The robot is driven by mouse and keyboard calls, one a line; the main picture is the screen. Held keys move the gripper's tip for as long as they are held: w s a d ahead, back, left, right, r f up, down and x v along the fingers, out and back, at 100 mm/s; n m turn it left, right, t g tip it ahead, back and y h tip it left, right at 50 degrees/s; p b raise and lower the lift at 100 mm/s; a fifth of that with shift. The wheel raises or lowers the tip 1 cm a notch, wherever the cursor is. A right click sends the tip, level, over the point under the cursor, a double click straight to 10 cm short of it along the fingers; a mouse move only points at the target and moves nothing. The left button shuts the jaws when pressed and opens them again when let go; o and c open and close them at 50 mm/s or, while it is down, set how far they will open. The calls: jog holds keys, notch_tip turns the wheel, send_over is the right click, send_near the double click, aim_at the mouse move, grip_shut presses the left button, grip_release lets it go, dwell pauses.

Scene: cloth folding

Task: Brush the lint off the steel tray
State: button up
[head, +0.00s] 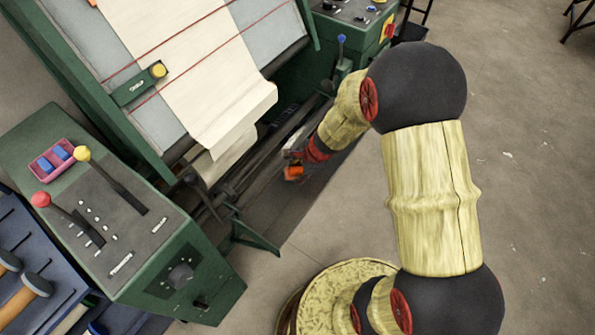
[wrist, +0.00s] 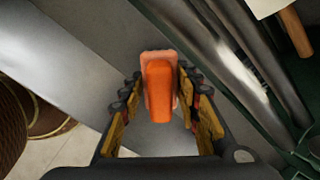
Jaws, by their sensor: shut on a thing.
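My gripper (head: 298,156) reaches down beside the green machine in the head view. In the wrist view my gripper (wrist: 160,92) is shut on the orange handle of a brush (wrist: 159,84), with a finger on each side. The brush also shows as a small orange patch in the head view (head: 293,172). Its bristles are hidden. The grey steel tray (wrist: 85,35) lies beneath the brush in the wrist view; it is a dark grey strip in the head view (head: 283,205). I cannot tell whether the brush touches it. I can make out no lint on it.
The green machine (head: 75,60) carries a cream cloth (head: 190,60) hanging over the tray's left side. Metal rollers (wrist: 240,50) run close to the gripper's right. A lever console (head: 130,240) stands at left. Open concrete floor (head: 530,180) lies at right.

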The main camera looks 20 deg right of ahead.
aim_at(300, 169)
jog(key=shift+b+x, duration=0.75)
jog(key=shift+x, duration=0.25)
jog(key=shift+w+d+r+p, duration=0.1)
jog(key=shift+w+d+p, duration=0.1)
jog(key=shift+w+d, duration=0.5)
jog(key=shift+w+d+p, duration=0.2)
jog(key=shift+w+d, duration=0.2)
jog(key=shift+d, duration=0.5)
jog(key=shift+w+d+p, duration=0.15)
jog(key=shift+w+d, duration=0.4)
jog(key=shift+d, duration=0.2)
jog(key=shift+w+d+p, duration=0.15)
jog(key=shift+w+d, duration=0.45)
jog(key=shift+d, duration=0.15)
jog(key=shift+s+a+b, duration=0.25)
jog(key=shift+s+a, duration=0.5)
jog(key=shift+a, duration=0.3)
jog(key=shift+s+a+b, duration=0.25)
jog(key=shift+s+a, duration=0.5)
jog(key=shift+a, duration=0.25)
jog(key=shift+s+a+b, duration=0.25)
jog(key=shift+s+a, duration=0.5)
jog(key=shift+a, duration=0.3)
jog(key=shift+p+v, duration=2.15)
jog(key=shift+v, duration=0.8)
jog(key=shift+r, duration=0.1)
